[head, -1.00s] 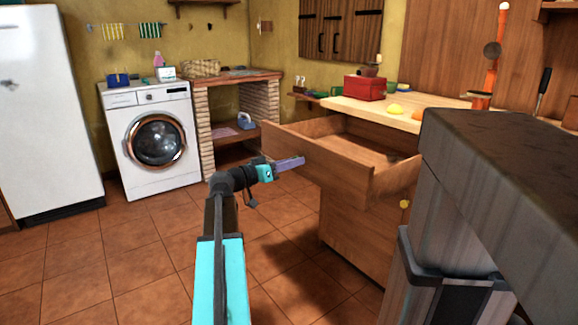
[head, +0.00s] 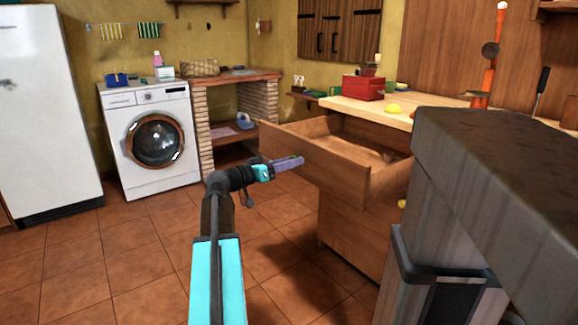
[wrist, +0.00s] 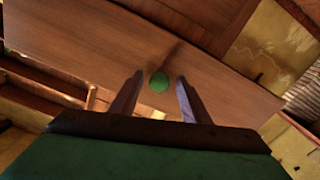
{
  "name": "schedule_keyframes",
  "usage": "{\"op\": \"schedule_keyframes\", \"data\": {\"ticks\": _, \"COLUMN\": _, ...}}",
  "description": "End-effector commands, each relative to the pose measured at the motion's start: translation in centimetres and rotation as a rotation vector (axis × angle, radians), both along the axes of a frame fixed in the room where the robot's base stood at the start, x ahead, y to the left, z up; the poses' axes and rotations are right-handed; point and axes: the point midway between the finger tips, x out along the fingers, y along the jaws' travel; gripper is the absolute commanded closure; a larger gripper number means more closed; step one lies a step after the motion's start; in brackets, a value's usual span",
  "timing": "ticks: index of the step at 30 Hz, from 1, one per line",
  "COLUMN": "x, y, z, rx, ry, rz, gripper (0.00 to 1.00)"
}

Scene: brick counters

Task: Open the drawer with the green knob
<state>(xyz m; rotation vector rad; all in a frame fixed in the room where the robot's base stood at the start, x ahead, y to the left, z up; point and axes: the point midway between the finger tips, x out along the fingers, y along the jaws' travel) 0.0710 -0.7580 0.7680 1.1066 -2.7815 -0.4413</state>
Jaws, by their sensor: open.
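The drawer (head: 310,158) is pulled well out of the wooden cabinet below the light countertop. Its inside shows from above in the head view. The green knob (wrist: 159,82) sits on the wooden drawer front (wrist: 110,50) in the wrist view. My gripper (head: 300,161) is in front of the drawer front in the head view, and the knob is hidden there. In the wrist view my gripper (wrist: 156,92) is open, with its two fingers apart on either side of the knob. I cannot tell whether either finger touches it.
A dark stone-topped block (head: 500,150) stands close on the right, near the drawer's right side. A yellow knob (head: 402,204) shows lower on the cabinet. A red box (head: 363,88) stands on the countertop (head: 360,108). The tiled floor (head: 130,250) on the left is clear.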

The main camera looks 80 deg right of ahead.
Motion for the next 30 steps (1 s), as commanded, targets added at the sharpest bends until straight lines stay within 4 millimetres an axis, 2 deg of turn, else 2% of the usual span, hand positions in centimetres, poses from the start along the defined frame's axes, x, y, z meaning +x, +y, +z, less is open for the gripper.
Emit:
{"op": "schedule_keyframes", "data": {"ticks": 8, "x": 1.5, "y": 1.5, "z": 0.1, "rx": 0.0, "ry": 0.0, "rz": 0.001, "gripper": 0.57}}
{"op": "schedule_keyframes", "data": {"ticks": 30, "x": 9.0, "y": 8.5, "z": 0.1, "rx": 0.0, "ry": 0.001, "rz": 0.002, "gripper": 0.57}}
